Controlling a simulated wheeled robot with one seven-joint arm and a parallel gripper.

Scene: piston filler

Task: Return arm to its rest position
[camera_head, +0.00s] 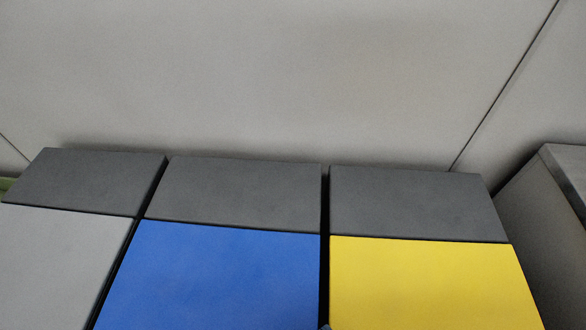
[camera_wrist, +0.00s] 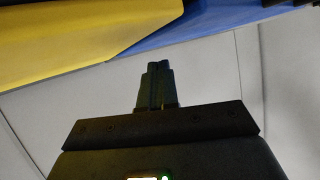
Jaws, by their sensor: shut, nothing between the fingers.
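My gripper (camera_wrist: 157,72) shows in the wrist view at the middle, with its two dark fingers together and nothing between them. Its wide dark body fills the bottom of that view. The fingertips point toward the blue and yellow surfaces at the top of the picture; the distance between them cannot be told. In the head view my gripper and arm are not clearly seen; only a tiny bit of something shows at the bottom edge between the blue and yellow panels.
In the head view, a light grey panel (camera_head: 60,262), a blue panel (camera_head: 215,275) and a yellow panel (camera_head: 425,285) lie side by side, each with a dark grey far part. A pale wall (camera_head: 270,75) stands behind. A grey box-like unit (camera_head: 545,215) is at the right.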

